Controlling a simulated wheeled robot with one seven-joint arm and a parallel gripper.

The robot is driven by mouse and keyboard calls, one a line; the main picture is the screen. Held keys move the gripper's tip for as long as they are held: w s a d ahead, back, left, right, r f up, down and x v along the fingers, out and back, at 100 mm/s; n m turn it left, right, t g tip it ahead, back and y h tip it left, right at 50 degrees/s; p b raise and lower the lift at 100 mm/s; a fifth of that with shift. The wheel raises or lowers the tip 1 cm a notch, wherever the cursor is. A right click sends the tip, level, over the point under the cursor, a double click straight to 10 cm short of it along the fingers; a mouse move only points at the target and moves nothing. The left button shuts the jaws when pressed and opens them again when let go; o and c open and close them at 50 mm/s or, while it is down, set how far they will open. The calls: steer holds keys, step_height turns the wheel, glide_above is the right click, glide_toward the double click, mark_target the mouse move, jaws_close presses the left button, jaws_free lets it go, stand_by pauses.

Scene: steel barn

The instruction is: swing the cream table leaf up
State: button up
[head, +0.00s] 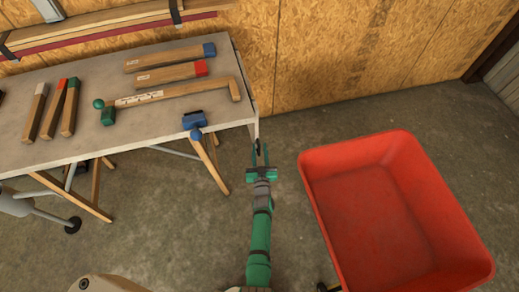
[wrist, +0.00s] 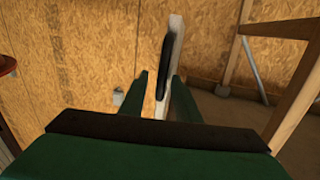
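The cream table leaf (head: 254,130) hangs down at the right end of the workbench and shows as a thin edge-on strip. In the wrist view the leaf (wrist: 177,38) stands upright, with a black handle (wrist: 163,66) on its left face. The handle (head: 257,147) is a small dark spot in the head view. My green gripper (head: 260,152) is beside the leaf, below bench-top height. Its two fingers are apart, and the handle appears between the fingertips in the wrist view. The right finger is close to the leaf; I cannot tell whether they touch.
The grey workbench top (head: 60,95) holds several wooden pieces with coloured ends, a green-headed mallet (head: 107,115) and a blue tool (head: 194,120). A red wheelbarrow tub (head: 375,195) stands right of my arm. Wooden trestle legs (head: 210,165) are under the bench. Bare floor (head: 285,125) lies behind the gripper.

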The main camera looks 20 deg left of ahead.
steer(key=shift+w+a, duration=0.2)
jaws_close()
steer(key=shift+w, duration=0.1)
